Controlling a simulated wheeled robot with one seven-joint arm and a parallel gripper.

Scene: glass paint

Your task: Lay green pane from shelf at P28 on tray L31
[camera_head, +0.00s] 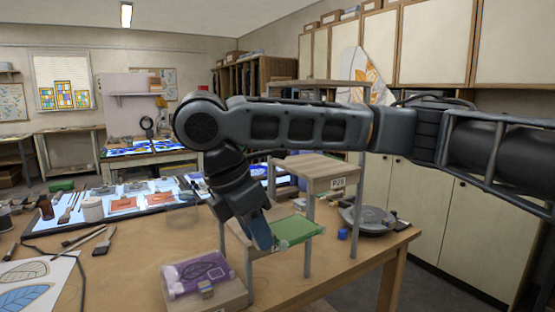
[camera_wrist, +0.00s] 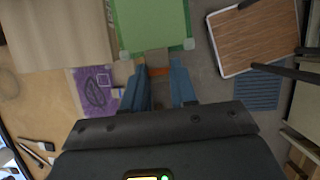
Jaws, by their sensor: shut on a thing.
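The green pane (camera_head: 302,230) is flat, at the lower level of the small wooden shelf labelled P28 (camera_head: 325,170), between its grey posts. In the wrist view the green pane (camera_wrist: 150,22) lies straight ahead of the fingers, with pale pieces at its near corners. My gripper (camera_head: 264,240) reaches down beside the shelf and is shut on the near edge of the green pane; the blue fingers (camera_wrist: 156,72) show on both sides of a small orange part. I cannot tell whether the pane is clear of the shelf board. No label L31 is readable.
A purple pane (camera_head: 195,273) lies on a low wooden stand in front of the shelf. A lit table panel (camera_head: 125,203) with several panes and tools is at left.

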